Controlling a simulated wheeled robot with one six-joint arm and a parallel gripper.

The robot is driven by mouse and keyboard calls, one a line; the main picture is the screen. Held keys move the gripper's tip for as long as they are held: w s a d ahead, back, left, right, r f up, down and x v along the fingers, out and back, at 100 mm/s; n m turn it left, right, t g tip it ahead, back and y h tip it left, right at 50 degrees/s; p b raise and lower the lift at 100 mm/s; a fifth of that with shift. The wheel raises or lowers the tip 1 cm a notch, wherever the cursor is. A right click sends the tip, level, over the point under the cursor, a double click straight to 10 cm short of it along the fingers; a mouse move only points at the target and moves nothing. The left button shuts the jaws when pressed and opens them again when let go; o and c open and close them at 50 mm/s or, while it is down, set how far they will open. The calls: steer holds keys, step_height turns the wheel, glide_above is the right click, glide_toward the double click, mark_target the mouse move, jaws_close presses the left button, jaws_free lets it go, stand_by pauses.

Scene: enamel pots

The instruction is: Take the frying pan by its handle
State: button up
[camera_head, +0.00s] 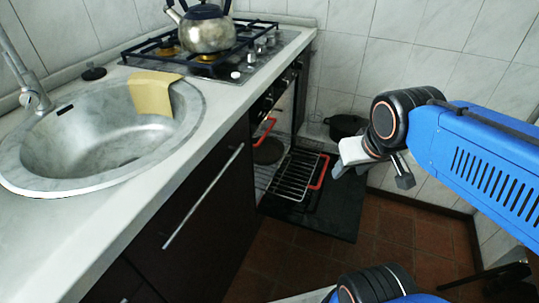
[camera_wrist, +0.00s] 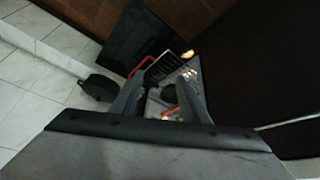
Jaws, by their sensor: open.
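A dark round shape (camera_head: 268,150), which looks like the frying pan, lies low in the open oven in the head view. It also shows between my fingers in the wrist view (camera_wrist: 168,92). A red curved bar (camera_head: 264,128) is beside it; I cannot tell whether this is its handle. My gripper (camera_head: 371,176) is open and empty, in the air to the right of the oven and apart from the pan. In the wrist view my gripper (camera_wrist: 162,80) has its two fingers spread, partly hiding the oven area.
A wire rack (camera_head: 294,176) with a red edge lies over the lowered dark oven door (camera_head: 340,215). A black pot (camera_head: 345,126) stands by the tiled wall. A kettle (camera_head: 206,32) is on the hob. The counter edge and cabinets (camera_head: 200,205) bound the left; red floor is free.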

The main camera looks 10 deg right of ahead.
steer(key=w+d+f+m+t+h, duration=0.1)
steer(key=w+d+t, duration=0.1)
steer(key=w+d, duration=0.65)
steer(key=w+d+f+m+t+h, duration=0.15)
steer(key=w+d, duration=0.25)
steer(key=w, duration=0.9)
steer(key=w+d+f+t+y, duration=0.1)
steer(key=w+d+f, duration=0.55)
steer(key=w, duration=0.45)
steer(key=m+t+y, duration=0.2)
steer(key=m+y, duration=0.4)
steer(key=y, duration=0.8)
glide_toward(305, 160)
steer(key=w+a, duration=0.2)
steer(key=w, duration=0.1)
steer(key=shift+a+r+h, duration=0.25)
steer(key=shift+d+x, duration=0.2)
steer(key=shift+x, duration=2.95)
steer(key=shift+w, duration=0.15)
jaws_close()
